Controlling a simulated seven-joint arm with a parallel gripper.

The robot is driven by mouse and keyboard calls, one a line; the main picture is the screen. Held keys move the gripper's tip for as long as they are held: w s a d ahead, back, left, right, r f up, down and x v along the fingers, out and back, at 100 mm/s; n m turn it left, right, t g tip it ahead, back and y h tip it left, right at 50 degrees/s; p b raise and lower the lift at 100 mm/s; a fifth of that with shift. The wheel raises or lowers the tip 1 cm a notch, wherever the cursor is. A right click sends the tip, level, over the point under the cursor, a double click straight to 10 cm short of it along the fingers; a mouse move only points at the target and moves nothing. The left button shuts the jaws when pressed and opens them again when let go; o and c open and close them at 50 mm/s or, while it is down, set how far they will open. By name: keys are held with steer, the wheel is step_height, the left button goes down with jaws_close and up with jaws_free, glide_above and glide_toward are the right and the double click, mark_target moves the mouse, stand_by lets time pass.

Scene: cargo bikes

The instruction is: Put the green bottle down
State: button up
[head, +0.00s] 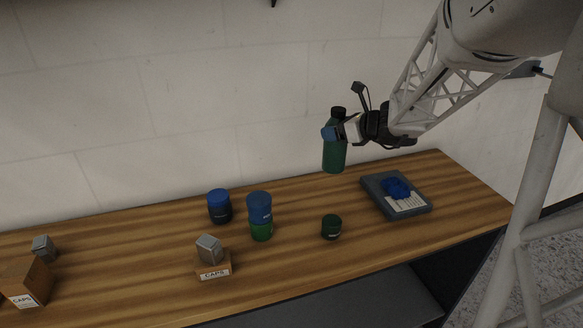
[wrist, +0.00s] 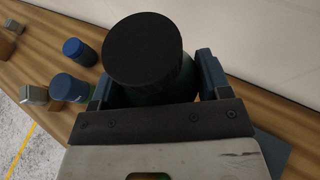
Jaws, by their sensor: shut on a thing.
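A green bottle (head: 334,156) with a black cap hangs upright in the air above the back part of the wooden bench. My gripper (head: 341,131) is shut on it near its top, just under the cap. In the wrist view the round black cap (wrist: 143,50) fills the space between the blue fingers of my gripper (wrist: 157,88), and the bottle's body is mostly hidden below it. The bottle's base is clear of the wooden bench (head: 300,270).
A dark green jar (head: 331,227) stands below the bottle. A grey tray (head: 375,197) with a blue item lies to its right. A blue jar (head: 219,206) and a blue container on a green one (head: 260,215) stand left.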

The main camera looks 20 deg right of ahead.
mark_target(334, 163)
steer(key=shift+f, duration=0.7)
steer(key=shift+f, duration=3.05)
steer(key=shift+f, duration=2)
steer(key=o, duration=1.3)
steer(key=shift+s, duration=0.1)
